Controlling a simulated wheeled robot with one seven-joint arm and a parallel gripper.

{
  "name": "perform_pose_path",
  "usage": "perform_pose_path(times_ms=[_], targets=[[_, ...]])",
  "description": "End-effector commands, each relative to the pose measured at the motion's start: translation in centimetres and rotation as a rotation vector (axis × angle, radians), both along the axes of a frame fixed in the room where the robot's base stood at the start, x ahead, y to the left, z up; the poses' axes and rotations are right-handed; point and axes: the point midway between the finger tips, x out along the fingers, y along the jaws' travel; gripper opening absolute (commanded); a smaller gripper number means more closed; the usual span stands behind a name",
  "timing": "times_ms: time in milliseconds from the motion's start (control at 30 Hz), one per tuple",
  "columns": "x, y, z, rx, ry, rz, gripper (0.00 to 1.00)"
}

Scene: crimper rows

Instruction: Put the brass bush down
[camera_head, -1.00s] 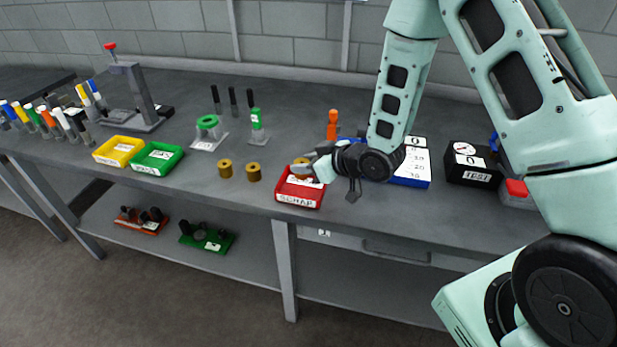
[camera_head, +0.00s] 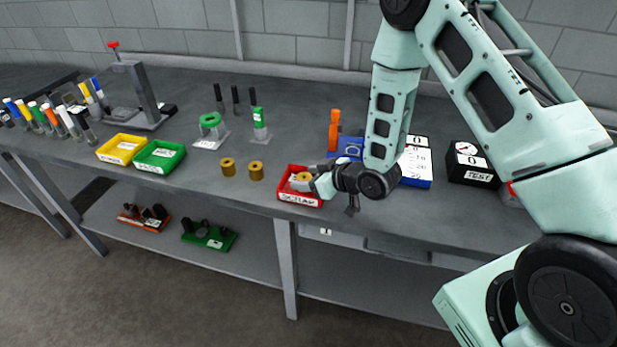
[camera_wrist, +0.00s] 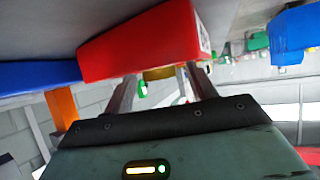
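A brass bush (camera_head: 303,177) is at the tips of my gripper (camera_head: 308,178), over or just inside the red SCRAP bin (camera_head: 300,199). In the wrist view the bush (camera_wrist: 158,73) shows between my two fingers (camera_wrist: 160,85), against the red bin (camera_wrist: 135,45). The fingers stand either side of it, and my gripper looks shut on it. Its underside is hidden, so I cannot tell whether it touches the bin floor. Two more brass bushes (camera_head: 228,167) (camera_head: 256,171) stand upright on the bench left of the bin.
A green bin (camera_head: 160,157) and a yellow bin (camera_head: 121,149) sit further left on the bench. An orange upright object (camera_head: 334,130) stands behind the red bin. A black TEST box (camera_head: 472,164) is to the right. Bare bench lies between the green bin and the standing bushes.

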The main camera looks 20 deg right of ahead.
Motion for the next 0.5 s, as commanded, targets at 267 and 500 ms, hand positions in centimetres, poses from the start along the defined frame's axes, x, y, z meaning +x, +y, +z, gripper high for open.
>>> perform_pose_path(times_ms=[267,500], targets=[[0.0,0.0,0.1,0.0,0.0,0.0,0.57],[-1.4,-1.0,1.1,-0.001,-0.001,-0.002,0.57]])
